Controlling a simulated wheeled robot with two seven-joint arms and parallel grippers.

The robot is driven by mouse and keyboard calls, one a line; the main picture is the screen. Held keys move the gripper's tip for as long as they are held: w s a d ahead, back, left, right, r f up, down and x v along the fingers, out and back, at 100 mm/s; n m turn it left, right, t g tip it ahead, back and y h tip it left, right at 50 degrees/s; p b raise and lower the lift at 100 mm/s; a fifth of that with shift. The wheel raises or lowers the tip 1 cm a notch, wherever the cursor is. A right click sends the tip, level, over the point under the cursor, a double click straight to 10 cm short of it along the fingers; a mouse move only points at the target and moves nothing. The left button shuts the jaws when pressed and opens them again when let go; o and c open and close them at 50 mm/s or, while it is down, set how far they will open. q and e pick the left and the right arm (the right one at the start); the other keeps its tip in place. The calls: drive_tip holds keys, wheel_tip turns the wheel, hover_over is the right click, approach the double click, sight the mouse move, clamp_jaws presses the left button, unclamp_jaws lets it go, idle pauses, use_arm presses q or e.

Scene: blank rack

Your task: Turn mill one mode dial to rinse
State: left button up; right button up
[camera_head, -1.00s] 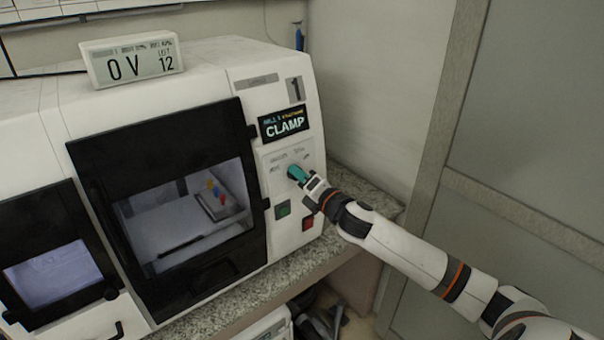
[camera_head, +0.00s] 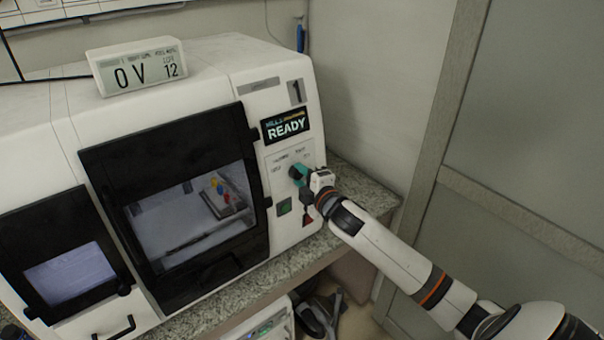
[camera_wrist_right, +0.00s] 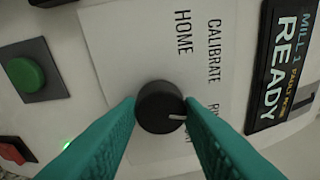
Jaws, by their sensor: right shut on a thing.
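Mill 1's mode dial (camera_wrist_right: 160,106) is a round black knob with a white pointer line. It sits between the teal fingers of my right gripper (camera_wrist_right: 161,112), which is shut on it. In the wrist view the line points right, toward a label starting with R that a finger partly hides. The labels HOME (camera_wrist_right: 183,33) and CALIBRATE (camera_wrist_right: 214,50) show clear. In the head view my right gripper (camera_head: 299,174) is at the panel and hides most of the dial. The mill 1 display (camera_head: 285,125) reads READY. My left gripper is not in view.
A green button (camera_head: 284,207) is just below the dial, and a red button (camera_head: 308,220) is below my gripper. The mill's dark-framed door (camera_head: 110,165) is left of the panel. A small sign (camera_head: 137,66) stands on top. A wall is close on the right.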

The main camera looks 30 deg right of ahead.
idle(0.3)
drive_tip(key=o, duration=1)
drive_tip(key=shift+c, duration=0.2)
drive_tip(key=shift+s, duration=0.35)
drive_tip(key=s+r+b, duration=0.1)
drive_tip(key=s+b, duration=0.1)
drive_tip(key=s, duration=0.9)
drive_tip(key=shift+a, duration=0.35)
drive_tip(key=shift+s, duration=0.1)
